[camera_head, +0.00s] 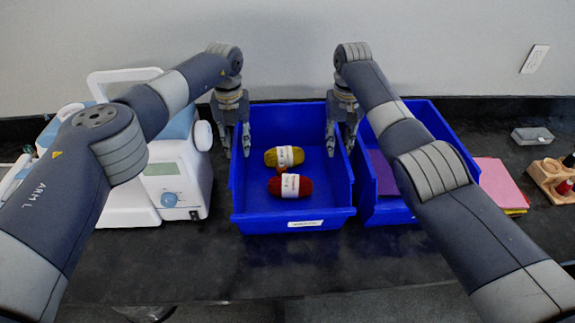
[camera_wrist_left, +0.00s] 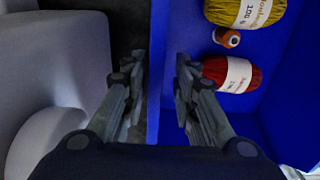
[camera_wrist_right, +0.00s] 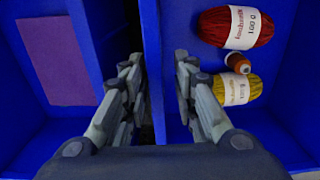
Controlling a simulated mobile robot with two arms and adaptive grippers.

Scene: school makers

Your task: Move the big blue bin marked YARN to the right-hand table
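A big blue bin (camera_head: 262,222) stands on the dark tabletop, with a white label on its front too small to read. It holds a yellow yarn ball (camera_head: 284,157), a red yarn ball (camera_head: 290,186) and a small orange spool (camera_wrist_left: 227,37). My left gripper (camera_head: 236,148) points down at the bin's left wall (camera_wrist_left: 155,80). Its fingers are apart, one on each side of that wall. My right gripper (camera_head: 341,140) likewise has its open fingers either side of the right wall (camera_wrist_right: 150,65). Gaps show between the fingers and the walls.
A second blue bin (camera_head: 393,212) with purple sheets stands close on the right. A white and light-blue machine (camera_head: 170,180) is close on the left. Pink sheets (camera_head: 500,183), a wooden holder (camera_head: 551,180) and a grey box (camera_head: 532,136) lie farther right. The front tabletop is clear.

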